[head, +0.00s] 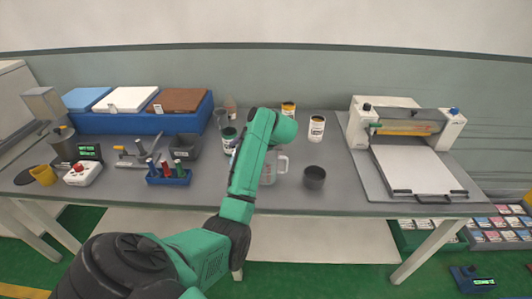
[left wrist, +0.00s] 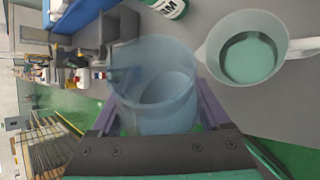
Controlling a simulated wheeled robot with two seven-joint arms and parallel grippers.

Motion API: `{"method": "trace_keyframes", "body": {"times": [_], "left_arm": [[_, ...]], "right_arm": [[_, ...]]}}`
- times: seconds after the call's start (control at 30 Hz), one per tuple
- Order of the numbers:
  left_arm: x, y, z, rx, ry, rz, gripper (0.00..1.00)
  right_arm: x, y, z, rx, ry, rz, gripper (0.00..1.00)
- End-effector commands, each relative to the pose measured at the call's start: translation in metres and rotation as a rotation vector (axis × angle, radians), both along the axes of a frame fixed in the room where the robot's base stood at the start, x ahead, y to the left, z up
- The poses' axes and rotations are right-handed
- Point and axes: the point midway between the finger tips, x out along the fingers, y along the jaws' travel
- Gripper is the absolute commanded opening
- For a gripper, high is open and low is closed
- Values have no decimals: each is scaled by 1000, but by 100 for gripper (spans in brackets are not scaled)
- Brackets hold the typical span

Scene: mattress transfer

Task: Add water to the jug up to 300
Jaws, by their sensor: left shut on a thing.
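My left gripper (left wrist: 160,115) is shut on a clear bluish beaker (left wrist: 160,75), with purple fingers on either side of it. I cannot tell how much water is in the beaker. A translucent jug with a handle (left wrist: 213,50) stands right beside the beaker in the left wrist view, with teal-looking liquid inside. Their rims look very close; I cannot tell if they touch. In the head view the jug (head: 270,172) shows partly behind my green left arm, which hides the fingertips and the beaker. The jug's scale is too small to read. My right gripper is not in view.
A dark grey cup (head: 314,178) stands right of the jug. A green-and-white container (head: 229,143) stands behind the arm, with labelled cans (head: 317,128) farther back. A blue rack (head: 168,178) with coloured tools is to the left, a flat-bed machine (head: 415,165) to the right.

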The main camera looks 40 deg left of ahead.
Motion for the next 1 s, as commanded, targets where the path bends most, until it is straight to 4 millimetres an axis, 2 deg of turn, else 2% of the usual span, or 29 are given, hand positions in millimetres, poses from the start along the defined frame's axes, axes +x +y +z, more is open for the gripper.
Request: {"method": "trace_keyframes", "body": {"times": [0.03,0.13,0.2,0.27,0.5,0.73,1.0], "left_arm": [[1,-2,-15,-5,-55,-1,0],[4,-1,-22,-10,-157,0,0],[-1,-1,-12,-11,-235,2,0],[-3,0,-10,-15,-307,1,0],[-8,0,-27,-21,-448,1,0],[-12,1,-25,-28,-617,0,0],[-15,1,-35,-35,-744,0,0]], "right_arm": [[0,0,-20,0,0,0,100],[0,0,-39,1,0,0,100],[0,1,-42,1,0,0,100],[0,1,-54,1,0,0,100],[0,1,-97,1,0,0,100],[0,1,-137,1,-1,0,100],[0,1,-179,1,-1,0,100]]}}
